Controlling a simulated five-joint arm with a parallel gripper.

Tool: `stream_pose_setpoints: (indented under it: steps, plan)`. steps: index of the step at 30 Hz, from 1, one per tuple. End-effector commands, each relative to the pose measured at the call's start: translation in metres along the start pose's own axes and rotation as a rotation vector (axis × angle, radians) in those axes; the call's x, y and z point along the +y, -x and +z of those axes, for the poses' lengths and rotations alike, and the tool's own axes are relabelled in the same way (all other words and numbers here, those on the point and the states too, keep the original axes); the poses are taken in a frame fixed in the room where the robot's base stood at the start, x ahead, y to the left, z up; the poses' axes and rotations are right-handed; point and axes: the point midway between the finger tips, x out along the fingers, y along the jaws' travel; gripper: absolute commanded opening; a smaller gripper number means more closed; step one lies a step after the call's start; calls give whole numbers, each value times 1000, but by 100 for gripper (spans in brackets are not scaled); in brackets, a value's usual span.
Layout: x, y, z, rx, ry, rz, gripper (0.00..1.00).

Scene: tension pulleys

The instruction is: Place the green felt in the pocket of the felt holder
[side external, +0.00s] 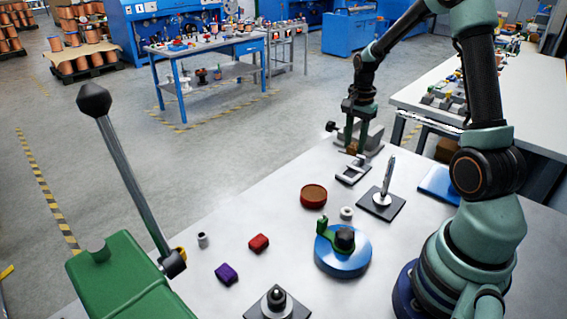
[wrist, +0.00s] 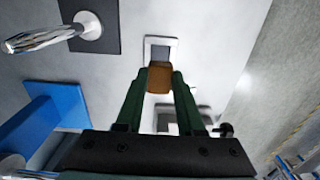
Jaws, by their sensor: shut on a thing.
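My gripper (side external: 357,143) is at the far end of the table, shut on a small brown-orange block (wrist: 160,77). In the wrist view the block sits between the two green fingertips. I see no clearly green felt; the held block looks brown-orange. What looks like the felt holder (side external: 354,168), a pale frame with a grey pocket, lies on the table close to the gripper. In the wrist view its frame (wrist: 147,46) shows just beyond the block, which overlaps its near edge. I cannot tell whether the block touches it.
A metal spindle on a dark plate (side external: 398,207) and a blue block (side external: 438,184) stand near the holder. A blue pulley (side external: 343,262), a red-brown disc (side external: 313,196), a white ring (side external: 347,213), a red block (side external: 259,243) and a purple block (side external: 227,273) lie nearer.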

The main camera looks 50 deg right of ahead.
Motion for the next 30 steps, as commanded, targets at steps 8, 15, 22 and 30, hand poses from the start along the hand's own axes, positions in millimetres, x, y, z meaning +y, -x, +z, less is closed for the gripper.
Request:
stream_pose_setpoints:
  steps: [8,15,22,30]
  plan:
    - [0,-38,0,-1,1,1,0]
    - [0,-66,0,-2,1,3,0]
    - [0,-76,0,1,1,-1,0]
    - [0,-79,0,0,1,0,0]
